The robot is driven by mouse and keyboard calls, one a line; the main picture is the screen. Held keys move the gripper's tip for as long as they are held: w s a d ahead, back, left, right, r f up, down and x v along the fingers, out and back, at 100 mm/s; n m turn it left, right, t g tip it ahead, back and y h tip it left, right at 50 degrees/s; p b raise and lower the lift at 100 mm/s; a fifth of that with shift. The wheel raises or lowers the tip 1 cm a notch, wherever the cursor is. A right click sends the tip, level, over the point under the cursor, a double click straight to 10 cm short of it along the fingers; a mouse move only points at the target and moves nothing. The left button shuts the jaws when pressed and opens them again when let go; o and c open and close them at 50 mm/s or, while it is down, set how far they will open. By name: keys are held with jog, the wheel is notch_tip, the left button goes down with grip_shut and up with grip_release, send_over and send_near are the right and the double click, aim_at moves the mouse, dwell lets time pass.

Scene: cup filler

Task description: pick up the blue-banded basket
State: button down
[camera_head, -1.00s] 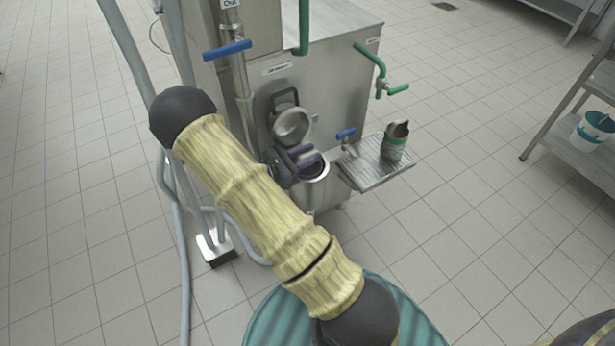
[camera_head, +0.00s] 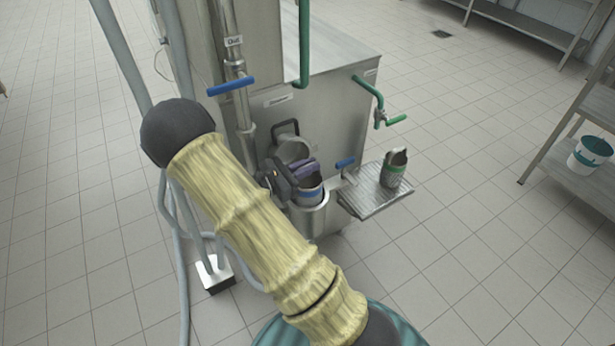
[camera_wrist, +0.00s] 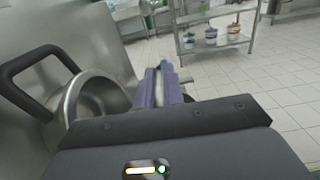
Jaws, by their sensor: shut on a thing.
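The blue-banded basket (camera_head: 309,195) is a grey metal cup with a blue band. It sits partly inside a round metal well (camera_head: 314,220) on the front of the steel machine, with its banded upper part standing above the well's rim. My gripper (camera_head: 305,169) is shut on the basket near its rim, with the purple fingers at its top. In the wrist view my purple fingers (camera_wrist: 161,88) point forward; the basket cannot be made out there. The basket's lower part is hidden in the well.
A blue-handled tap (camera_head: 345,163) is between well and tray. A round hatch (camera_head: 291,150) is behind my gripper. Hoses hang at left. A shelf at right holds a bucket (camera_head: 588,153).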

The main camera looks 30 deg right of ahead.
notch_tip(320, 180, up, 12)
jog(key=p, duration=0.2)
jog(key=a+p, duration=0.2)
jog(key=a, duration=1.6)
jog(key=shift+s+f, duration=0.25)
jog(key=shift+s, duration=0.05)
